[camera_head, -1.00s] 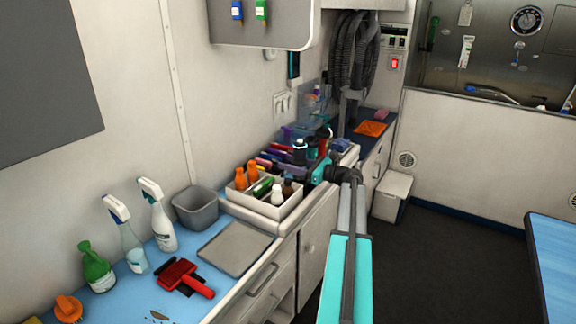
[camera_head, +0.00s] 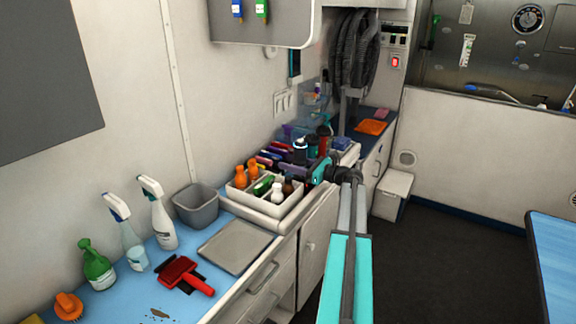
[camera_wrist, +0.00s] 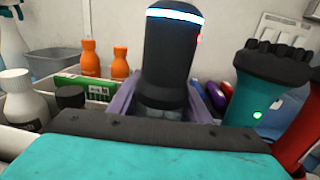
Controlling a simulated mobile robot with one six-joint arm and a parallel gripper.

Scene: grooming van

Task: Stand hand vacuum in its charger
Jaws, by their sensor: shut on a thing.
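A dark rounded upright body with a glowing pale-blue band, which I take to be the hand vacuum (camera_wrist: 170,58), fills the middle of the wrist view. It shows as a dark shape with a light band in the head view (camera_head: 300,152). The body stands nearly upright. Its foot is hidden, and I cannot make out the charger.
A teal-and-black device (camera_wrist: 262,85) with a green light and a red item (camera_wrist: 304,130) stand close on the right. A white bottle caddy (camera_head: 262,203) is on the left. A grey bin (camera_head: 196,208) and grey tray (camera_head: 235,247) lie farther left. The floor (camera_head: 440,270) is clear.

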